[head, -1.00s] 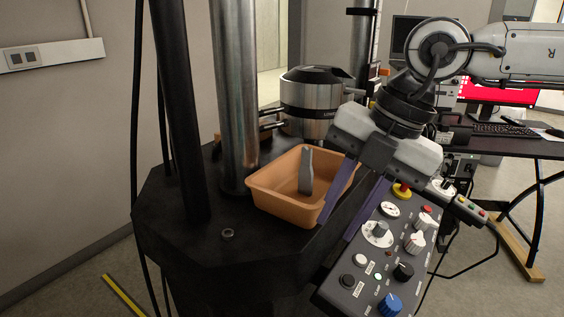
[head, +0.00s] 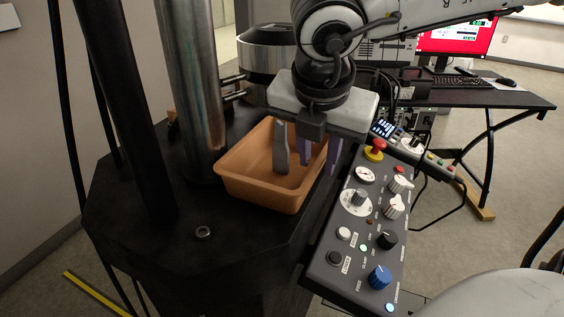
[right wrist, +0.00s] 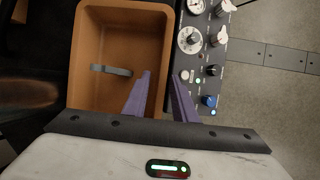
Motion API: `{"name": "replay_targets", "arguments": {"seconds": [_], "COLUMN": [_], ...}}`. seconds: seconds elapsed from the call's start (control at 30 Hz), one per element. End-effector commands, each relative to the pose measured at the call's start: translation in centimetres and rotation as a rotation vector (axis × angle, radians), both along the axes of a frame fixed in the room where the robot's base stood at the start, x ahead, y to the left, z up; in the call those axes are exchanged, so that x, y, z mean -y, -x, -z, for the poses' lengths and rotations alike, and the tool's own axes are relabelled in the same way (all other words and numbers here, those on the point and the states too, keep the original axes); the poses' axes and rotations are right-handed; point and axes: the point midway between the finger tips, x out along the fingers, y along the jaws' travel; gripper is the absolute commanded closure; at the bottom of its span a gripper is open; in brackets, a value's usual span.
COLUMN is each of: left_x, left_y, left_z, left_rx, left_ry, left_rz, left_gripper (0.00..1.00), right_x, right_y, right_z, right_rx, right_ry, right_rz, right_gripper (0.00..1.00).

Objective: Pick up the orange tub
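The orange tub (head: 252,188) stands upright on the black machine base, left of the control panel. A grey upright piece (head: 282,148) is in the tub; it also shows in the right wrist view (right wrist: 110,70). My right gripper (head: 318,166) is over the tub's right side, pointing down, its two purple fingers apart. In the right wrist view, the right wall of the tub (right wrist: 120,32) lies between the open fingertips (right wrist: 162,75). I cannot tell whether either finger touches the wall. My left gripper is not in view.
The control panel (head: 350,235) with knobs and a red button stands close on the tub's right. A steel column (head: 193,90) rises at the tub's left. A silver-and-black round vessel (head: 266,50) stands behind.

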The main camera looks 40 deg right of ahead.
Motion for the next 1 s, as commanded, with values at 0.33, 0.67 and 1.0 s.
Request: {"name": "replay_targets", "arguments": {"seconds": [0.33,0.67,1.0], "left_x": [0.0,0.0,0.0], "left_y": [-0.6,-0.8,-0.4], "left_z": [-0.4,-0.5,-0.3], "left_rx": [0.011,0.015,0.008], "left_ry": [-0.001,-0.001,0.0], "left_rz": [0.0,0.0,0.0], "left_gripper": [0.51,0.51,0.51], "right_x": [0.7,0.6,0.6], "right_y": [-0.6,-0.6,-0.6], "right_z": [2.2,2.1,2.0], "right_rx": [0.002,0.001,0.004], "right_ry": [-0.002,-0.002,-0.002], "right_rz": [0.0,-0.001,-0.001], "right_gripper": [0.75,1.0,1.0]}}
